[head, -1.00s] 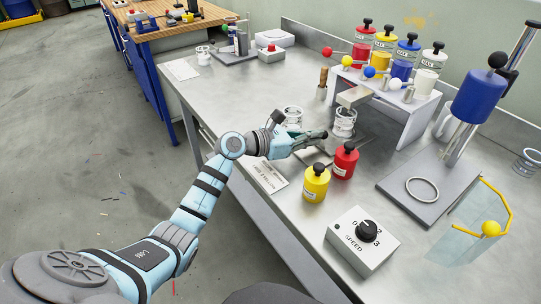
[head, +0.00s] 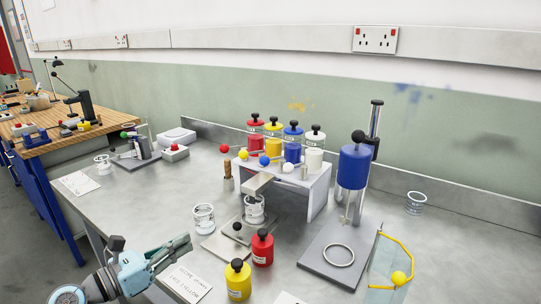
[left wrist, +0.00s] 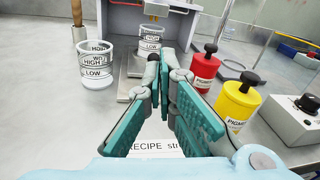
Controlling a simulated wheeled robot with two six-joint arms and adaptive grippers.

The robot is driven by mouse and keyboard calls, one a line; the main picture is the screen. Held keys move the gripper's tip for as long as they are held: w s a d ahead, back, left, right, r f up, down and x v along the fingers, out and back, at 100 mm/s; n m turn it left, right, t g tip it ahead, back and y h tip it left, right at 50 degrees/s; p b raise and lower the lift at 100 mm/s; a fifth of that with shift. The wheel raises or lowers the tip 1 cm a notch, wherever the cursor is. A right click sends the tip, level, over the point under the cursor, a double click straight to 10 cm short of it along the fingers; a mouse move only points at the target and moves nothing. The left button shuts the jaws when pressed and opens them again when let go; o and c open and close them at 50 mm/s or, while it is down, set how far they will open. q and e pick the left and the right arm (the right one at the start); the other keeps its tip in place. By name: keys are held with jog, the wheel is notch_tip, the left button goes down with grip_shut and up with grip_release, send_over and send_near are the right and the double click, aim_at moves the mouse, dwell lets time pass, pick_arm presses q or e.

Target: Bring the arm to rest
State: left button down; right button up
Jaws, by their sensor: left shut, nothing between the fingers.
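My left gripper (head: 186,244) is shut and empty, low in the head view, above the bench's front edge near the recipe card (head: 187,284). In the left wrist view its teal fingers (left wrist: 162,62) point toward the gantry. A marked beaker (head: 203,218) stands on the bench, apart from the fingers. Another beaker (head: 255,209) stands on the plate under the nozzle block (head: 257,183). Red (head: 262,249) and yellow (head: 238,281) pigment jars stand right of the gripper. My right gripper is not in view.
A white gantry (head: 318,192) carries several coloured bottles and ball-ended levers. A stand with a blue cylinder (head: 354,167) and a yellow-handled clear guard (head: 397,278) are on the right. In the wrist view, the speed box (left wrist: 300,120) stands at right.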

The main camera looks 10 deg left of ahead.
pick_arm(q)
jog(key=s+a+r+n+t+y, duration=0.1)
jog(key=a+n+t+y, duration=0.15)
jog(key=n+y, duration=0.45)
jog(key=s+a+n+t+y, duration=0.15)
jog(key=n+t, duration=0.25)
jog(key=n, duration=0.8)
jog(key=s+a+f+n+g+y, duration=0.4)
jog(key=s+f+n+g+y, duration=0.35)
jog(key=f+n, duration=0.65)
jog(key=s+d+f+n+g+h, duration=0.2)
jog(key=s+d+f+n+g, duration=0.3)
jog(key=s, duration=0.4)
jog(key=s+d+f+n+g+h, duration=0.25)
jog(key=s+d+f+g, duration=0.2)
jog(key=s+f, duration=0.4)
jog(key=s+a+f+g+p, duration=0.1)
jog(key=s+f+p, duration=0.1)
jog(key=f, duration=0.5)
jog(key=s+a+f+g+p, duration=0.1)
jog(key=s+f+p, duration=0.1)
jog(key=f, duration=0.6)
jog(key=s+f+p, duration=0.3)
jog(key=s+f, duration=0.5)
jog(key=s, duration=0.5)
jog(key=shift+s+a+f, duration=0.15)
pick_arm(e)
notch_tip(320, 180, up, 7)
